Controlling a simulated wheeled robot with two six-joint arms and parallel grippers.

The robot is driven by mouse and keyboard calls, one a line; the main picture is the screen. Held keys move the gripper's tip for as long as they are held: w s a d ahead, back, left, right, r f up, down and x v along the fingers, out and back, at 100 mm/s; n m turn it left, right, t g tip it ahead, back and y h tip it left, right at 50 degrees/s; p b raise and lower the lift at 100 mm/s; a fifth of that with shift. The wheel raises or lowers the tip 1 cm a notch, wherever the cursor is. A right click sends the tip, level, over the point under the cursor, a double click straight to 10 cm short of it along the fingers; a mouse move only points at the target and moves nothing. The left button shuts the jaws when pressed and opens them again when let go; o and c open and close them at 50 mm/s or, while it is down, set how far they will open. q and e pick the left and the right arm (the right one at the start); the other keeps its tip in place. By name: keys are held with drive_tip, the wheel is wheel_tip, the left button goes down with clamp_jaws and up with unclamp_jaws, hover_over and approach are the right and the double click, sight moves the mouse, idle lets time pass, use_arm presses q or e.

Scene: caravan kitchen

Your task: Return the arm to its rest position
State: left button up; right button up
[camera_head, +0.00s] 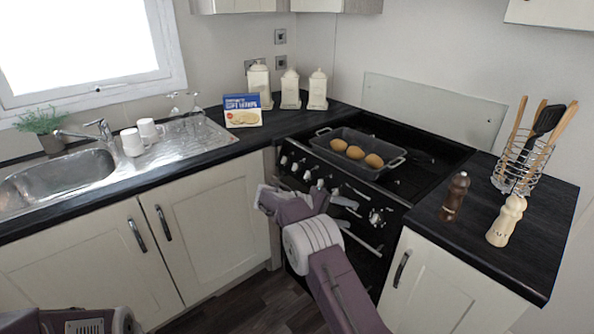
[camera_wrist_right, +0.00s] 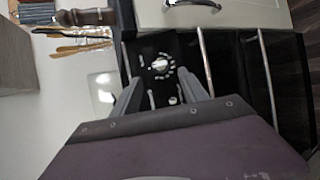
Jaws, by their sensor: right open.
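My right arm reaches up from the bottom of the head view, and its right gripper (camera_head: 347,204) is in front of the oven's control panel. In the right wrist view the two grey fingers of this gripper (camera_wrist_right: 161,84) are apart with nothing between them, and a stove knob (camera_wrist_right: 160,64) shows beyond them. The gripper appears empty. A purple and grey part of my left arm shows at the bottom left of the head view; its gripper is out of sight.
The black stove (camera_head: 410,160) bears a dark tray (camera_head: 322,146) with three brown rolls. The right counter (camera_head: 470,235) holds a dark mill (camera_head: 455,197), a pale mill (camera_head: 506,221) and a utensil rack (camera_head: 518,168). A sink (camera_head: 60,180) is at the left.

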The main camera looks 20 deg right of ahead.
drive_tip(key=s+d+r+y, duration=0.1)
drive_tip(key=s+r+y, duration=0.1)
drive_tip(key=s+r, duration=0.55)
drive_tip(key=s+a+f+m+t+y, duration=0.1)
drive_tip(key=s+a+f+y, duration=0.5)
drive_tip(key=s+a+f, duration=0.3)
drive_tip(key=s+a+f+y, duration=0.5)
drive_tip(key=s+a+f, duration=0.25)
drive_tip(key=s, duration=0.45)
wheel_tip(320, 180, up, 13)
drive_tip(key=w+t+p, duration=0.1)
drive_tip(key=w+p, duration=0.2)
drive_tip(key=p, duration=1)
drive_tip(key=shift+a+r+t+y+p, duration=0.2)
drive_tip(key=shift+a+t+y+p, duration=0.1)
drive_tip(key=shift+y, duration=0.1)
